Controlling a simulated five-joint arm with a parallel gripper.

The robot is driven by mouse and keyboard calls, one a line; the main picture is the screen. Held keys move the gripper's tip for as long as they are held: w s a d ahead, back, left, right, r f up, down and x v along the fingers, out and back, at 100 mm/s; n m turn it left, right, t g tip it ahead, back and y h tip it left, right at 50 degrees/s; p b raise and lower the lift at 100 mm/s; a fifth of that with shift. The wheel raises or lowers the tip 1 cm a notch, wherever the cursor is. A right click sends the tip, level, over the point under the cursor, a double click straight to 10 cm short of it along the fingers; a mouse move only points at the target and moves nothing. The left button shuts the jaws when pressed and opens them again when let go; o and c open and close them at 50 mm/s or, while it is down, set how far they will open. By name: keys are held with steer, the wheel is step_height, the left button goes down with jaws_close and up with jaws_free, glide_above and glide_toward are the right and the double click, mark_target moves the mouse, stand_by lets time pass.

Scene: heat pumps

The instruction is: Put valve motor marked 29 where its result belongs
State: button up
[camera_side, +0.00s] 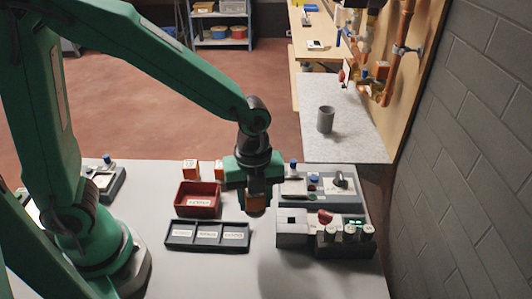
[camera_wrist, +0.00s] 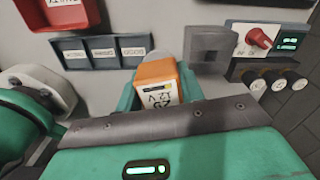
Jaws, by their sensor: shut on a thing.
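My gripper (camera_side: 256,194) is shut on an orange valve motor (camera_side: 256,202) and holds it above the table, between the dark tray and the grey test unit. In the wrist view the motor (camera_wrist: 158,80) sits between the fingers, with a white label that seems to read 29 and 12 V. A dark tray (camera_side: 206,247) with three labelled compartments lies to the left; no motor shows in it, and its labels are too small to read surely. A red bin (camera_side: 197,212) with a white label stands behind the tray. The grey test unit (camera_side: 291,240) has a square socket on top.
The test unit has a red knob (camera_side: 325,216), a green-lit display (camera_wrist: 290,42) and several round pale-topped parts along its front. Another grey device (camera_side: 345,200) with a dark knob stands behind the test unit.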

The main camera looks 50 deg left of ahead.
steer(key=shift+n, duration=0.9)
steer(key=s+a+f, duration=0.1)
steer(key=s+a, duration=0.1)
steer(key=s, duration=0.1)
steer(key=s+a+f, duration=0.1)
steer(key=shift+s+f, duration=0.2)
steer(key=shift+f, duration=0.1)
steer(key=shift+f, duration=0.1)
steer(key=shift+f, duration=1.7)
steer(key=shift+f, duration=1.2)
steer(key=o, duration=1.2)
steer(key=shift+o, duration=0.2)
steer(key=shift+r, duration=0.15)
step_height(320, 180, up, 8)
steer(key=shift+f, duration=0.2)
